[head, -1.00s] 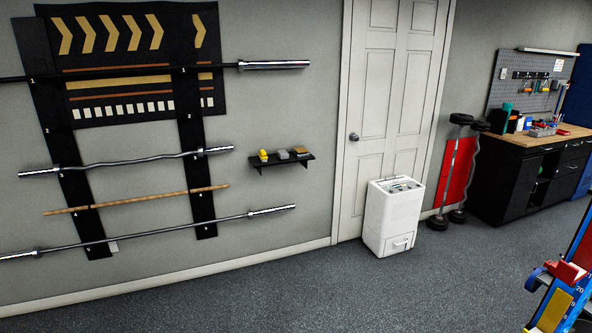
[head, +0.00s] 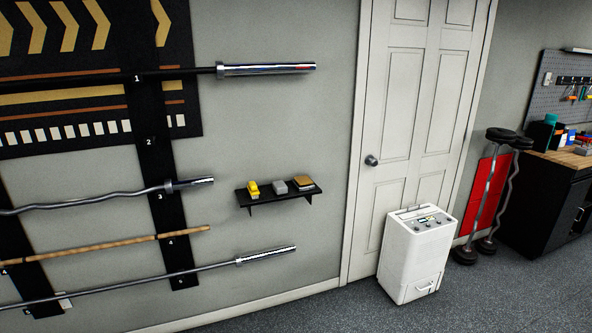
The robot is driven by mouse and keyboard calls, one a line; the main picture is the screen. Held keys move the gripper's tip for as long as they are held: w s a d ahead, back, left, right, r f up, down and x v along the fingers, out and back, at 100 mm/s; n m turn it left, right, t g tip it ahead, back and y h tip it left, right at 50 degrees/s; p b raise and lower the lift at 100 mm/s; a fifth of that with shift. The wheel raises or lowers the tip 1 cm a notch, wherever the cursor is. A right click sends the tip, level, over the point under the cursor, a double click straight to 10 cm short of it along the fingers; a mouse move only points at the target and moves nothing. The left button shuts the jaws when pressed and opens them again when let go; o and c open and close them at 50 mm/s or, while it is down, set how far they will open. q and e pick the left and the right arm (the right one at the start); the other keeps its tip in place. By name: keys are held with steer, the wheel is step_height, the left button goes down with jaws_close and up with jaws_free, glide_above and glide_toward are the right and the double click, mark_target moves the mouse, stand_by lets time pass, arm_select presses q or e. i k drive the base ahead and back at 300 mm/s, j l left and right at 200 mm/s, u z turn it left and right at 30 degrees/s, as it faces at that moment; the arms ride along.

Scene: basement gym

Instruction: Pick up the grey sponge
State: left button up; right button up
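A small grey sponge (head: 279,187) sits in the middle of a black wall shelf (head: 281,201). A yellow object (head: 253,189) is on the shelf to its left, and a brown, tan-topped block (head: 303,183) is to its right. The shelf is fixed to the grey wall between the barbell rack and the white door. Neither of my grippers shows in the head view.
A white appliance (head: 416,254) stands on the floor before the door (head: 421,100), right of the shelf. Barbells (head: 267,69) on the wall rack stick out left of the shelf. A workbench (head: 548,200) is at the far right. Dark floor (head: 330,313) below the shelf looks clear.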

mark_target(280, 187)
steer(key=i, duration=1.65)
